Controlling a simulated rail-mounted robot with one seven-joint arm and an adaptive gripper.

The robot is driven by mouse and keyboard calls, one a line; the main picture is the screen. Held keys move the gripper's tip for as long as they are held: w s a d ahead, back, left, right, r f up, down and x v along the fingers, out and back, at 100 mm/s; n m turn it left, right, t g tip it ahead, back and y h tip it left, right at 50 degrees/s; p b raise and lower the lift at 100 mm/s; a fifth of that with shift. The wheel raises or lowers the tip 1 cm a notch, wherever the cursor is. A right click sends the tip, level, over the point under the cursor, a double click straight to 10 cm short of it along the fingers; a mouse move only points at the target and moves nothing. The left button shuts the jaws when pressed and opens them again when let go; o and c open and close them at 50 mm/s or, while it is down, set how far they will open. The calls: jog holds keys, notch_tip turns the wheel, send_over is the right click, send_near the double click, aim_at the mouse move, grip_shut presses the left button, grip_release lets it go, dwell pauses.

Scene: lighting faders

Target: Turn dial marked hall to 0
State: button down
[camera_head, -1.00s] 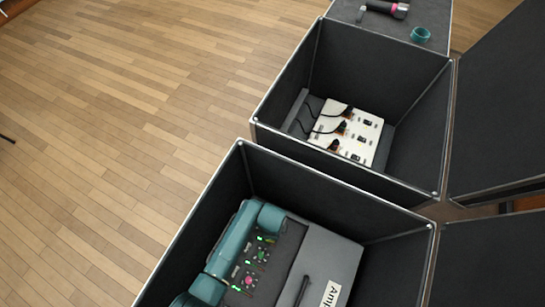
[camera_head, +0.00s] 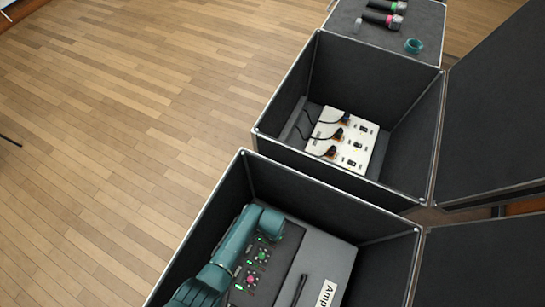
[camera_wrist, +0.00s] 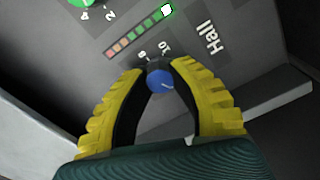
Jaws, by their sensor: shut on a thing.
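In the wrist view, my gripper (camera_wrist: 158,70) has its two yellow fingers closed around a small blue dial (camera_wrist: 160,82). The word Hall (camera_wrist: 210,38) is printed to the upper right of this dial. The numbers 8 and 10 show just above it; the rest of its scale is hidden by my fingers. A light line on the dial's face points to the lower right. A slanted level bar (camera_wrist: 138,30) lies above, with red to green segments and a bright upper right end. In the head view, the small dials sit on a dark panel (camera_head: 285,262); my fingers cannot be made out there.
The panel lies inside an open black case with tall walls (camera_head: 335,205). A green dial (camera_wrist: 82,3) shows at the wrist view's top left. Another case behind holds a white switch board (camera_head: 340,140).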

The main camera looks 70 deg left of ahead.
jog(key=shift+n+p, duration=0.35)
jog(key=shift+n, duration=1.55)
jog(key=c, duration=0.8)
grip_release()
jog(key=shift+c, duration=0.2)
notch_tip(320, 180, up, 12)
